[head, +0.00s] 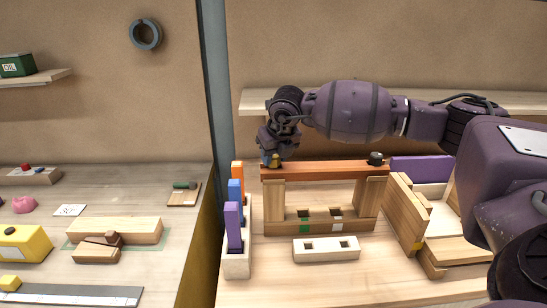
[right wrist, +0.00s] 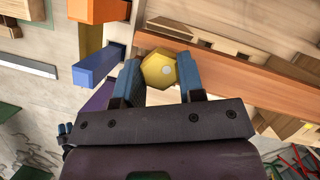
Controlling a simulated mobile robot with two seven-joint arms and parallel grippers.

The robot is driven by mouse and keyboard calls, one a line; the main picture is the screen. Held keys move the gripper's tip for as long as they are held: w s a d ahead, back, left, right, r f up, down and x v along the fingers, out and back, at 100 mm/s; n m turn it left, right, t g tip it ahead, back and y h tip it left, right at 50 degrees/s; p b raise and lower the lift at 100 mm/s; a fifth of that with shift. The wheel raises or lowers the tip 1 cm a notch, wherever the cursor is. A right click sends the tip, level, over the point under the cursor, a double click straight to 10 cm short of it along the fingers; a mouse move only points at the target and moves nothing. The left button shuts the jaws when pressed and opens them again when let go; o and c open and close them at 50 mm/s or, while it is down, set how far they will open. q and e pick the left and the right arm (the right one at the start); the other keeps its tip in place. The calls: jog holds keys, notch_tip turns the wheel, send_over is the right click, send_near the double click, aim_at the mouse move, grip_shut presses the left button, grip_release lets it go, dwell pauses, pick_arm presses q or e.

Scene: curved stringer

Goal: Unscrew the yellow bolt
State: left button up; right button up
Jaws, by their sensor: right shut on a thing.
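The yellow bolt (head: 275,160) sits at the left end of the reddish-brown beam (head: 325,169), which lies across two wooden uprights. My right gripper (head: 269,160) comes down over that end of the beam. In the right wrist view the hexagonal yellow head of the bolt (right wrist: 159,70) is between the two blue fingers of my right gripper (right wrist: 162,78), which are shut on it. The beam (right wrist: 240,75) runs off to the right behind it. The bolt's shank is hidden. My left gripper is not in view.
A dark bolt (head: 376,158) stands at the beam's right end. A rack (head: 237,266) with orange, blue and purple pieces stands close on the left. A pale block with two holes (head: 326,249) lies in front. Wooden parts (head: 410,215) stand on the right.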

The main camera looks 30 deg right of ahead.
jog(key=n, duration=0.1)
jog(key=n+y, duration=0.1)
jog(key=n, duration=0.1)
jog(key=n+y, duration=0.1)
jog(key=n, duration=0.1)
jog(key=shift+r+b, duration=0.25)
jog(key=shift+b, duration=0.05)
jog(key=n+y, duration=0.1)
jog(key=n, duration=0.2)
jog(key=n+g+y+b, duration=0.1)
jog(key=n, duration=0.2)
jog(key=shift+w+d+r, duration=0.1)
jog(key=shift+d, duration=0.05)
jog(key=o, duration=1.1)
jog(key=v, duration=1.2)
jog(key=shift+w, duration=0.15)
